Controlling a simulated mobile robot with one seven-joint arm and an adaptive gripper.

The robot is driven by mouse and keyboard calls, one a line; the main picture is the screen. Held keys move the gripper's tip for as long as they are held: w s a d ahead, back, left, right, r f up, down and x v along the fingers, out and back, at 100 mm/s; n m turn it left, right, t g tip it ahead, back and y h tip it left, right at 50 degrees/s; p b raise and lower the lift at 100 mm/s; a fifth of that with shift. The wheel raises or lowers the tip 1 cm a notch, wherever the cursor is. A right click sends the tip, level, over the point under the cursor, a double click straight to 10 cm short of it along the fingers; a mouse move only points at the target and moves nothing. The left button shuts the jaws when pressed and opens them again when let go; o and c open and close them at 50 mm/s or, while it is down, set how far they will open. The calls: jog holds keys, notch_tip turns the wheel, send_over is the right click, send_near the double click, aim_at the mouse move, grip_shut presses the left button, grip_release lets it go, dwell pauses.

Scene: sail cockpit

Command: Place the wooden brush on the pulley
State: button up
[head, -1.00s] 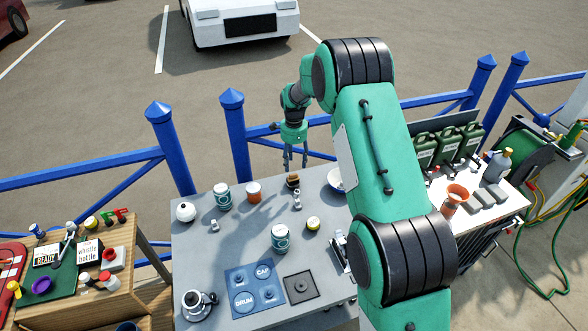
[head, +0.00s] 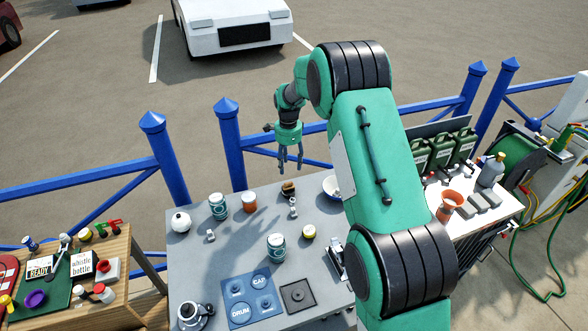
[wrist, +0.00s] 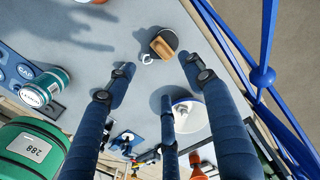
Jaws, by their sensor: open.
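The wooden brush (head: 288,186) is a small brown block near the far edge of the grey table. In the wrist view the brush (wrist: 162,47) lies on or against a dark round disc (wrist: 170,35), which may be the pulley; I cannot tell for sure. A small silver fitting (wrist: 147,59) lies beside it; it also shows in the head view (head: 293,208). My gripper (head: 290,168) is open and empty, fingers down, above the table's far side near the brush. In the wrist view the spread fingers of my gripper (wrist: 160,78) have the brush beyond their tips.
Teal-labelled jars (head: 219,207) (head: 276,247), an orange jar (head: 249,203), and a white round pot (head: 181,222) stand on the grey table (head: 210,265). A white bowl (wrist: 188,116) sits close to the brush. A blue railing (head: 235,150) runs behind. Blue marked mats (head: 251,297) lie in front.

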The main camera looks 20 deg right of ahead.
jog(key=s+a+r+n+t, duration=0.1)
jog(key=s+a+r+n, duration=0.25)
jog(key=s+r, duration=0.85)
jog(key=s+a+r+n+t, duration=0.2)
jog(key=s+r+n, duration=0.3)
jog(key=s+r, duration=0.7)
jog(key=s+a+r+n+t, duration=0.1)
jog(key=s+r+n, duration=0.1)
jog(key=s, duration=0.7)
jog(key=s+a+r+n, duration=0.1)
jog(key=s+n, duration=0.3)
jog(key=s, duration=0.6)
jog(key=s+a+r+n+t, duration=0.1)
jog(key=s+r+n, duration=0.2)
jog(key=s, duration=0.6)
jog(key=shift+s+t, duration=0.2)
jog(key=shift+t, duration=0.1)
jog(key=shift+n, duration=0.25)
notch_tip(320, 180, down, 3)
jog(key=b, duration=0.3)
jog(key=shift+f, duration=0.15)
